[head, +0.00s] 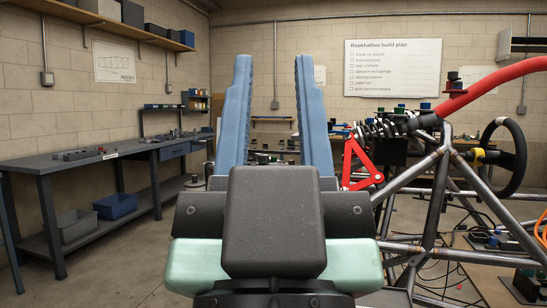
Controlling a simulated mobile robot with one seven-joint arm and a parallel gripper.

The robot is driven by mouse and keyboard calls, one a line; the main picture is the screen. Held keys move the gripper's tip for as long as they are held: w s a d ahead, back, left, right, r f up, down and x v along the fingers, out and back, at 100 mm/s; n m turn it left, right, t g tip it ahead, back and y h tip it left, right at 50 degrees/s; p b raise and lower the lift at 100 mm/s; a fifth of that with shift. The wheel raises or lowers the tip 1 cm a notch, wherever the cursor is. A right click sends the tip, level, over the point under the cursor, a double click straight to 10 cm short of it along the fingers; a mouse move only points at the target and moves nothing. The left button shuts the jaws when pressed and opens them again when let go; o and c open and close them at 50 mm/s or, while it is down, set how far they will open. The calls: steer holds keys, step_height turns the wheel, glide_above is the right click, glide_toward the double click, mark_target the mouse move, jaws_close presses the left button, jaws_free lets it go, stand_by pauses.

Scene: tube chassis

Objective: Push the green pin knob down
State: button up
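My gripper (272,62) fills the middle of the head view, its two long blue fingers pointing up and away with a wide gap between them. It is open, and nothing shows held between the fingers. A small green piece (400,109), perhaps the green pin knob, shows at the top of the coil-spring assembly to the right of the fingers. It is too small to tell whether it is up or down. My gripper appears apart from it, to its left.
The tube chassis (432,190) stands at right, with a red tube (490,84), a red bracket (361,165) and a steering wheel (519,158). A blue-capped piece (425,106) sits near the green one. A workbench (100,160) lines the left wall. Floor between is clear.

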steer(key=shift+r, duration=0.3)
steer(key=shift+c, duration=1.2)
step_height(320, 180, up, 28)
steer(key=p, duration=2.8)
jaws_close()
steer(key=shift+f, duration=0.15)
steer(key=shift+w, duration=0.1)
